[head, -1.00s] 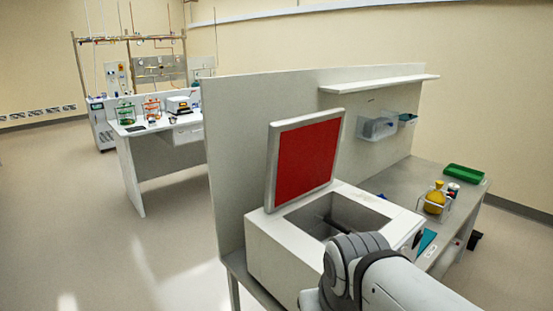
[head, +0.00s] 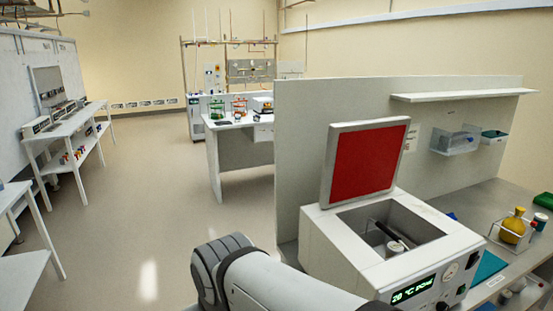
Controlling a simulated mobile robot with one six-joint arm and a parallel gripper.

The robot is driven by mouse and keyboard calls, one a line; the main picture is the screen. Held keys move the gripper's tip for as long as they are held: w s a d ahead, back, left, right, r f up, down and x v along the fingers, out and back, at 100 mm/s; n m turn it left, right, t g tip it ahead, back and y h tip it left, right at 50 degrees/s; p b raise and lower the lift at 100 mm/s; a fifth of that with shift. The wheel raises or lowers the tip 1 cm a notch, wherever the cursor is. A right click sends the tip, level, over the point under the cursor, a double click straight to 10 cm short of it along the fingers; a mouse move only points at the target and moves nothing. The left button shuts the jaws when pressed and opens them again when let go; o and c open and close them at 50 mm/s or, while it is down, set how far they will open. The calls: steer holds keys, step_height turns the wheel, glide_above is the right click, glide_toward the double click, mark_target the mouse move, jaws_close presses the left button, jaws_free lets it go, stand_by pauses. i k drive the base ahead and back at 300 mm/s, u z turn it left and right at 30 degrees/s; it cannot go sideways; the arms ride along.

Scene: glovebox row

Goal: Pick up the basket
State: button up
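A wire-frame basket (head: 495,237) stands on the bench at the right, around a yellow flask (head: 515,226). On the far table, a green wire holder (head: 217,109) and a red one (head: 240,107) also look basket-like, but they are too small to tell. I cannot tell which of these is the task's basket. My grey arm crosses the bottom middle of the head view, in front of the open box. My gripper does not show.
A white box (head: 318,245) with its red-lined lid (head: 366,163) raised holds a dark-handled thing (head: 388,233). A divider panel (head: 297,140) stands behind it. Clear bins (head: 455,141) hang on the panel. Benches (head: 65,135) line the left; the floor (head: 150,200) between is clear.

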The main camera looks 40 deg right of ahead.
mark_target(378, 238)
steer(key=u, duration=0.35)
steer(key=i, duration=2.65)
steer(key=z, duration=2.2)
steer(key=k, duration=0.1)
steer(key=z, duration=1.55)
steer(key=i, duration=1)
steer(key=z, duration=0.05)
